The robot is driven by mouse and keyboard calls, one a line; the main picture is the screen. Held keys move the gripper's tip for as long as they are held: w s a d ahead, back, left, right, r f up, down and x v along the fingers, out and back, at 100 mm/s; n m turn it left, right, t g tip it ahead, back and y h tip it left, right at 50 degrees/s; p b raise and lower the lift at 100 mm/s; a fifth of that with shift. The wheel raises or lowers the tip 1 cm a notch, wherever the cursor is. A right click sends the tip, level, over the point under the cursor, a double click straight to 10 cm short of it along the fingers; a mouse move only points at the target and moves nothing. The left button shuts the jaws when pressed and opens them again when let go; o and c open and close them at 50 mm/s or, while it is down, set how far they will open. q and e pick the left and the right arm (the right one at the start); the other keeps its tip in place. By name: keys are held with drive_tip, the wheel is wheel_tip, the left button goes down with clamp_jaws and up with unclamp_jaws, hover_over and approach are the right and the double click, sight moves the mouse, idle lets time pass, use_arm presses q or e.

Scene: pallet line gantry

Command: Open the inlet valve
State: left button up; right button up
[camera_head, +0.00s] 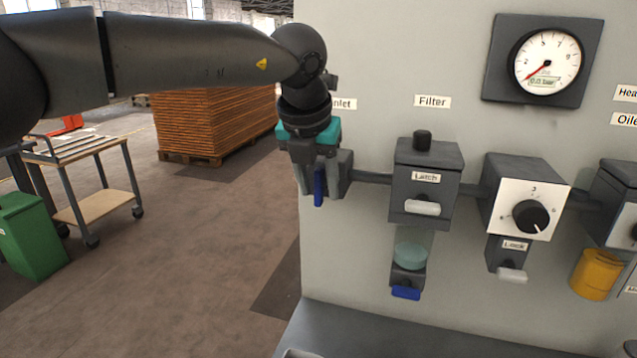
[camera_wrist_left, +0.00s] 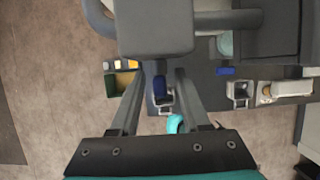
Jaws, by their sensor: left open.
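The inlet valve (camera_head: 344,172) is a dark grey block on the light panel, below a label (camera_head: 344,104) partly hidden by my arm. Its blue handle (camera_head: 319,187) hangs down at the block's front. My left gripper (camera_head: 318,170) is at the handle, pointing down and covering part of the valve. In the left wrist view, the two open fingers (camera_wrist_left: 157,78) stand either side of the blue handle (camera_wrist_left: 160,88), below the grey valve body (camera_wrist_left: 155,28). I cannot tell whether either finger touches it. My right gripper is not in view.
Right of the valve, a pipe leads to the filter unit (camera_head: 427,170) with a latch, then a knob box (camera_head: 524,197). A pressure gauge (camera_head: 545,62) above reads near zero. A ledge (camera_head: 400,335) juts out below. Open floor, a cart (camera_head: 85,165) and a green bin (camera_head: 32,232) lie left.

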use_arm(q)
clamp_jaws()
idle(0.3)
idle(0.3)
